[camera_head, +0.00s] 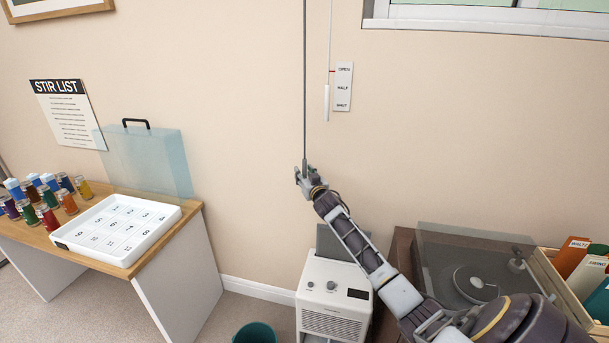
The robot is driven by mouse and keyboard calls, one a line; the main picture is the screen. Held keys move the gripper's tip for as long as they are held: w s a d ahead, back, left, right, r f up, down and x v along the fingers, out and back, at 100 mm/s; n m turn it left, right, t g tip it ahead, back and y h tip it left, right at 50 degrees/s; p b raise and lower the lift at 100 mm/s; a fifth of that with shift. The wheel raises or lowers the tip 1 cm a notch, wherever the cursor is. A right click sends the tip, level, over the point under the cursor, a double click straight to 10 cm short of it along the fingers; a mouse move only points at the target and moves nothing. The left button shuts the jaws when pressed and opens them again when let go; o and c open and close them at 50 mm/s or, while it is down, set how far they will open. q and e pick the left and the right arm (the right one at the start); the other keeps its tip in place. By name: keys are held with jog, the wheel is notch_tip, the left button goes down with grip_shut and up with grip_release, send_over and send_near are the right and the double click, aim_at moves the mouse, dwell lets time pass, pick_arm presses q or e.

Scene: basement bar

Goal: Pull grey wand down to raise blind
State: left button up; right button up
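The grey wand (304,80) is a thin, dark, upright rod that hangs in front of the wall and runs out of the top of the view. Its lower end meets my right gripper (304,174), which appears shut on it; the fingers partly hide the end. To its right, a white pull (326,103) hangs on a thin cord beside a white plate (343,87) marked OPEN, HALF and SHUT. A small red mark sits level with OPEN. The blind itself cannot be made out. My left gripper is not in view.
A window frame (480,22) is at top right. Below my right arm stand a white appliance (335,294) and a lidded turntable (460,270). A desk (150,270) at left holds a white tray (75,247) and several coloured bottles.

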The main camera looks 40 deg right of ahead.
jog(key=v, duration=1.2)
dwell(1.0)
jog(key=shift+r, duration=0.1)
dwell(0.4)
